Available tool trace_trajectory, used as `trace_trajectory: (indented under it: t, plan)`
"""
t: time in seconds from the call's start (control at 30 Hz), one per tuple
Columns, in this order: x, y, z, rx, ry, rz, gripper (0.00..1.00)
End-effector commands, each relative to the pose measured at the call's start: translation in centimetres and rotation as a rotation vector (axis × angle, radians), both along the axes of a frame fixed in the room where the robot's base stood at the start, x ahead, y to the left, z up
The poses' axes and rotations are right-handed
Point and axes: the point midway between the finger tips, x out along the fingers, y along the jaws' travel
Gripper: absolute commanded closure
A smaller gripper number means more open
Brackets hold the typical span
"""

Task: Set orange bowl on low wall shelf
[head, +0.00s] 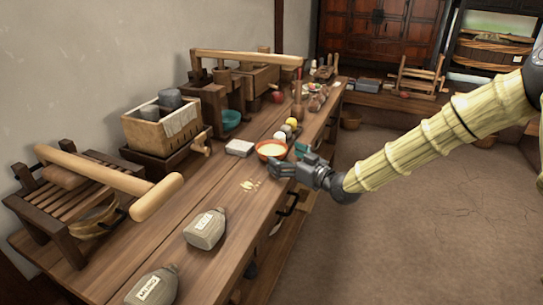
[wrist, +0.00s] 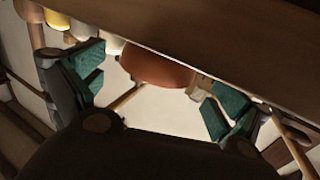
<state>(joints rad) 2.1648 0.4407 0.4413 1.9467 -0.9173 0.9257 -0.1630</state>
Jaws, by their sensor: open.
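The orange bowl (head: 271,155) stands on the long wooden bench, with something pale inside it. My gripper (head: 283,169) is at the bench's right side, close to the near side of the bowl. In the wrist view, the orange bowl (wrist: 155,68) shows ahead, in the gap between the two green-padded fingers of my gripper (wrist: 158,85). The fingers are open and apart, and I cannot tell whether either touches the bowl. I cannot make out for sure which surface is the low wall shelf.
A white block (head: 240,148) lies left of the bowl, and small round things (head: 285,131) sit just behind it. A low wooden ledge (head: 375,99) with racks runs along the back wall. The floor (head: 420,220) at right is clear.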

Motion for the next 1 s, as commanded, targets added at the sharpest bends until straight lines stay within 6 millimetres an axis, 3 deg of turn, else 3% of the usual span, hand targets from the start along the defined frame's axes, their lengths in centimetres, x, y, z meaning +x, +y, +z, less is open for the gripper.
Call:
trace_trajectory:
  t: [0.53, 0.8, 1.0]
  plan:
    - [3.8, 3.8, 0.3, -0.001, -0.001, 0.004, 0.00]
    - [4.1, 4.0, 0.4, 0.000, 0.001, 0.003, 0.00]
    - [4.1, 4.0, 0.4, 0.000, 0.001, 0.003, 0.35]
